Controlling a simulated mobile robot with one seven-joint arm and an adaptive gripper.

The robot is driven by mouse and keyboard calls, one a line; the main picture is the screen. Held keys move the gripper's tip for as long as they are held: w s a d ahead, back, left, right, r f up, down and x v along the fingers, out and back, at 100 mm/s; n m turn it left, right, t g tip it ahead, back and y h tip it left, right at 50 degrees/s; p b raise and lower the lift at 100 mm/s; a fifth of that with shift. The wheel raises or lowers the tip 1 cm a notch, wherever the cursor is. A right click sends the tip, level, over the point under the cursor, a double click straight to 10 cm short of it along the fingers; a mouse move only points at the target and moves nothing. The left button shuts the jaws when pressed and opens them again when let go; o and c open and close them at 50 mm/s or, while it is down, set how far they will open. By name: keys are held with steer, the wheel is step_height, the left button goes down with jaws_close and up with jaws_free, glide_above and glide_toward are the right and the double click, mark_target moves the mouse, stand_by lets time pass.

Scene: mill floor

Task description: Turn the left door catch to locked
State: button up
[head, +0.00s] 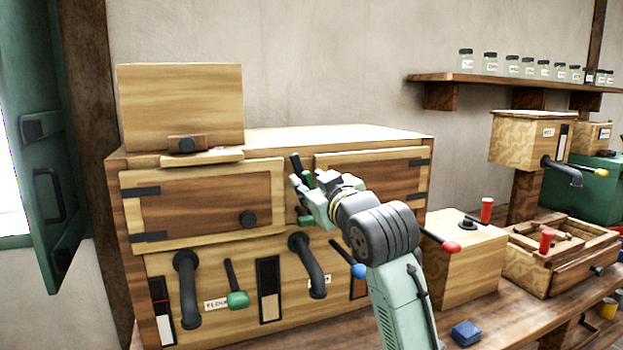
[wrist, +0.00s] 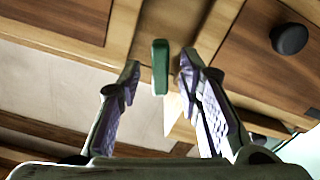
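The wooden cabinet has a left door (head: 205,200) with a round dark knob (head: 248,219). In the wrist view a green bar-shaped catch (wrist: 160,66) stands on the frame strip beside the door with a dark knob (wrist: 289,38). My gripper (head: 300,196) is at the strip between the two doors. In the wrist view its fingers (wrist: 159,72) are spread, one on each side of the catch, with gaps visible. In the head view my gripper covers most of the catch, so its exact angle is hard to tell there.
The right door (head: 375,170) is partly behind my arm. Below are dark curved spouts (head: 187,290) and levers with a green knob (head: 238,299) and a blue knob (head: 358,271). A wooden box with a red-tipped lever (head: 452,247) stands to the right.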

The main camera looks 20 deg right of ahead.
steer(key=shift+c, duration=0.6)
jaws_close()
